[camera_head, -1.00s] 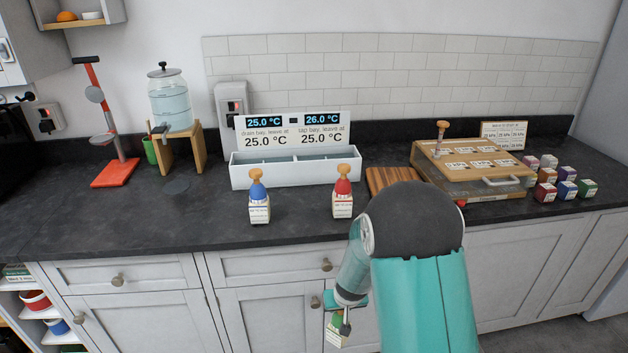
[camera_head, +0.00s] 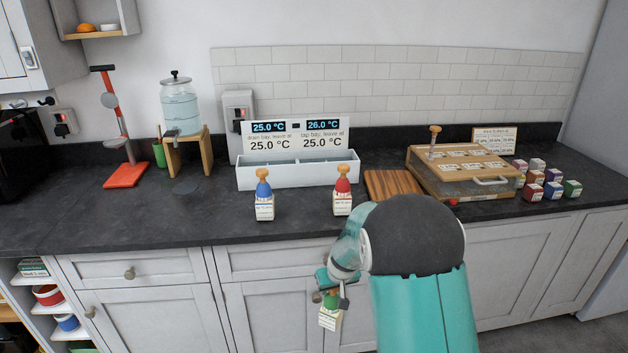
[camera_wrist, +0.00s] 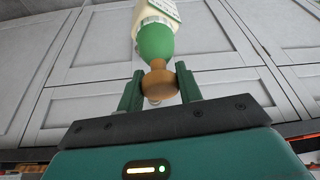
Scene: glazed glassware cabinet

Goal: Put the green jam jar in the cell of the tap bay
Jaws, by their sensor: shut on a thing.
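The green jam jar (camera_head: 329,319) has a cream, labelled body, a green shoulder and a wooden knob. My gripper (camera_head: 332,288) is shut on it, in front of the cabinet doors and below the counter edge. In the wrist view, the fingers of my gripper (camera_wrist: 160,84) close on the wooden knob of the jar (camera_wrist: 156,42); the far end of its body is cut off. The white two-cell trough (camera_head: 297,177) stands on the counter under a display board (camera_head: 296,134). The tap bay cell (camera_head: 328,164) is its right half and looks empty; its floor is partly hidden.
A red-topped jar (camera_head: 343,204) and a blue-topped jar (camera_head: 264,208) stand before the trough. A wooden board (camera_head: 392,184) and a wooden case (camera_head: 470,174) lie to the right. The counter edge lies above my gripper.

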